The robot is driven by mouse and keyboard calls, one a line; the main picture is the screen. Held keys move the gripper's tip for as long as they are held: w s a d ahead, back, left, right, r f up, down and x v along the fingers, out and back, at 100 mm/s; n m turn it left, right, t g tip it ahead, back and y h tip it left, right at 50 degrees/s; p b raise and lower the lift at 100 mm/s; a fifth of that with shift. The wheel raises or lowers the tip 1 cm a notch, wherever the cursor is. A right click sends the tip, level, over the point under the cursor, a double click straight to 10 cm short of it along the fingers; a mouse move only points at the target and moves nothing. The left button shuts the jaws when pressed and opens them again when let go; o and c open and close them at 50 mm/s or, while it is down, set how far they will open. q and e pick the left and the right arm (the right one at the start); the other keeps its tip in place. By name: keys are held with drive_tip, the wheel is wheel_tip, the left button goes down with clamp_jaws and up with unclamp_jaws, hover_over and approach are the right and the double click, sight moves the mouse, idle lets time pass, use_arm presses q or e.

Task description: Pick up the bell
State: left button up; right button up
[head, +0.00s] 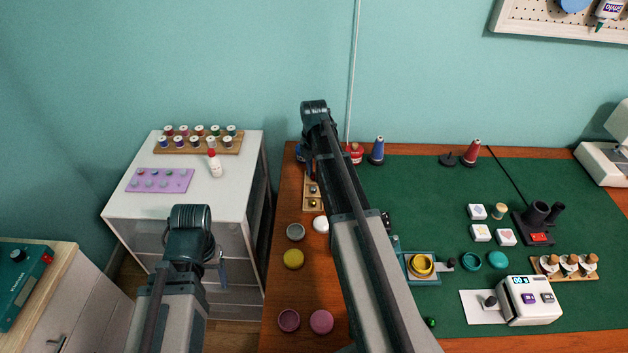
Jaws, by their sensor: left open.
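I cannot make out a clear bell in the head view. Small shiny round pieces (313,203) sit in a narrow wooden tray (307,209) at the left part of the table, partly hidden by my right arm; I cannot tell whether one is a bell. My left gripper (221,266) is only slightly visible beside my left arm, in front of the white drawer unit. It is open and apart from the table things. My right arm reaches up across the table, and its gripper is hidden behind it.
The wooden table carries a green mat (410,190) with spools, teal rings and a white machine (528,300). The white drawer unit (225,196) holds a thread rack (200,149). The mat's upper middle is clear.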

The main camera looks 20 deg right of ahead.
clamp_jaws()
drive_tip(key=shift+r, duration=0.25)
wheel_tip(320, 180, up, 2)
drive_tip(key=p, duration=0.2)
drive_tip(key=shift+r+p, duration=0.2)
drive_tip(key=shift+p, duration=0.2)
drive_tip(key=shift+r+p, duration=0.5)
drive_tip(key=s+a, duration=0.1)
drive_tip(key=s, duration=0.4)
drive_tip(key=s+a, duration=0.1)
drive_tip(key=s, duration=0.4)
drive_tip(key=s+a+r+p, duration=0.1)
drive_tip(key=s, duration=0.4)
drive_tip(key=shift+s+r, duration=0.1)
drive_tip(key=shift+s, duration=0.3)
